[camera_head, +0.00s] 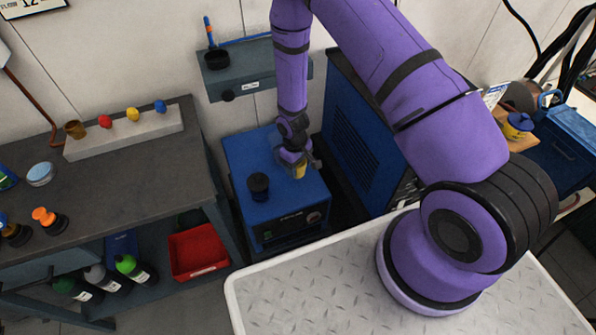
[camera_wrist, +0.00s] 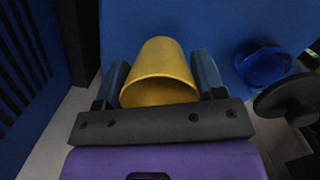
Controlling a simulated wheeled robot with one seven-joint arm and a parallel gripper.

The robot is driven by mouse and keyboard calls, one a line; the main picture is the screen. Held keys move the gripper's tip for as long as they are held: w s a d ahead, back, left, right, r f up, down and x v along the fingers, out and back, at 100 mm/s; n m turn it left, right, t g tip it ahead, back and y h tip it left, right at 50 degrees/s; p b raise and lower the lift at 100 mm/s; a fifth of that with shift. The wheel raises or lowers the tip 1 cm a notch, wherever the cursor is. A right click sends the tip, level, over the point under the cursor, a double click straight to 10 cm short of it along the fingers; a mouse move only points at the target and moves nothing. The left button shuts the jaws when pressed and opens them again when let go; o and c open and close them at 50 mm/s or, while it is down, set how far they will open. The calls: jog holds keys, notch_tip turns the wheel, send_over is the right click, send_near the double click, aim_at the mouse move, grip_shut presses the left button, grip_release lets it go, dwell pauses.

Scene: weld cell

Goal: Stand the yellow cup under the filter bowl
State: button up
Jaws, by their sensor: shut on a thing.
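The yellow cup (camera_wrist: 160,62) is between the two fingers of my gripper (camera_wrist: 161,90) in the wrist view, its open rim facing the camera. My gripper (camera_head: 298,166) is shut on it. In the head view the cup (camera_head: 299,171) is partly hidden by my gripper, over the top of a blue box-shaped machine (camera_head: 285,212). I cannot tell whether it touches that top. A black round fitting (camera_head: 258,186) is on the machine, left of the cup. I cannot tell for sure which part is the filter bowl. A dark-blue round part (camera_wrist: 262,60) shows right of the cup in the wrist view.
A grey wall shelf (camera_head: 250,80) hangs above and behind the blue machine. A larger blue cabinet (camera_head: 355,125) stands close on the right. A workbench (camera_head: 130,190) is on the left, with a red bin (camera_head: 198,252) below. A pale tread-plate surface (camera_head: 300,285) is in front.

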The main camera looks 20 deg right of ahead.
aim_at(298, 172)
jog(key=shift+w+f, duration=0.1)
jog(key=shift+f, duration=1.65)
jog(key=o, duration=0.9)
jog(key=shift+f, duration=0.1)
